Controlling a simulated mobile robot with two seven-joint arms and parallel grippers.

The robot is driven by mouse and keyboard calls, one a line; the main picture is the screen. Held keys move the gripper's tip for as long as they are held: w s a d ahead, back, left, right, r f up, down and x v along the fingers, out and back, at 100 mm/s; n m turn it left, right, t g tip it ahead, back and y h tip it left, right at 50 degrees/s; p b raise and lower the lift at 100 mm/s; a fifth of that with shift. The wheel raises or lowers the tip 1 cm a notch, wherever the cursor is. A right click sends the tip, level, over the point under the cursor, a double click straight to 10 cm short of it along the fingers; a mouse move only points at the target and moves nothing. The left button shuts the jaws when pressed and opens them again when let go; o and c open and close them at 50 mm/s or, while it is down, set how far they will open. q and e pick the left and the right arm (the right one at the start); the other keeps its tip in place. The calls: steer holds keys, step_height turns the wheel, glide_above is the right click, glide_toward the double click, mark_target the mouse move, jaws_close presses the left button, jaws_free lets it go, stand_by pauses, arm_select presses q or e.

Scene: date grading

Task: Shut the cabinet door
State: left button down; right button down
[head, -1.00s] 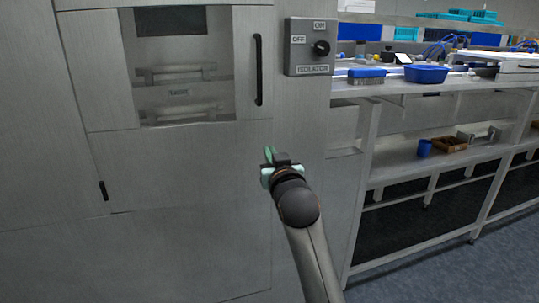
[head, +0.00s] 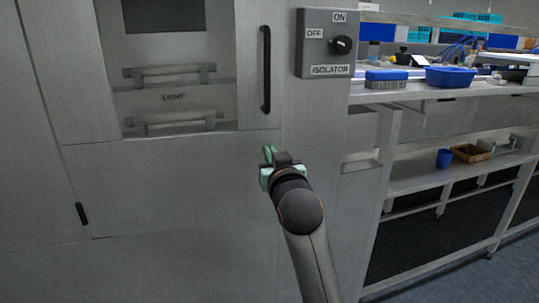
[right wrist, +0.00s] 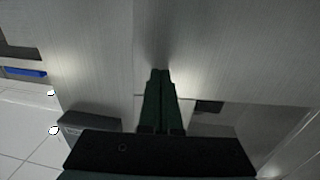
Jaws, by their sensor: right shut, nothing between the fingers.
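The grey metal cabinet fills the left and middle of the head view. Its windowed door (head: 258,112) has a tall black handle (head: 266,70) near the right edge and looks about flush with the front, though a small gap cannot be ruled out. My right gripper (head: 268,154) is shut and empty, just below the handle and close to the grey front. In the right wrist view its green fingers (right wrist: 160,78) are together, pointing at a grey panel; whether they touch it cannot be told. My left gripper is not in view.
An isolator switch box (head: 328,43) sits on the cabinet right of the handle. A steel bench (head: 420,92) with a brush (head: 386,78) and a blue basin (head: 450,76) stands at right. A small black handle (head: 82,213) is at lower left.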

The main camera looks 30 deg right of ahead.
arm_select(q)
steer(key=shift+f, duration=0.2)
arm_select(e)
steer(key=shift+w, duration=0.2)
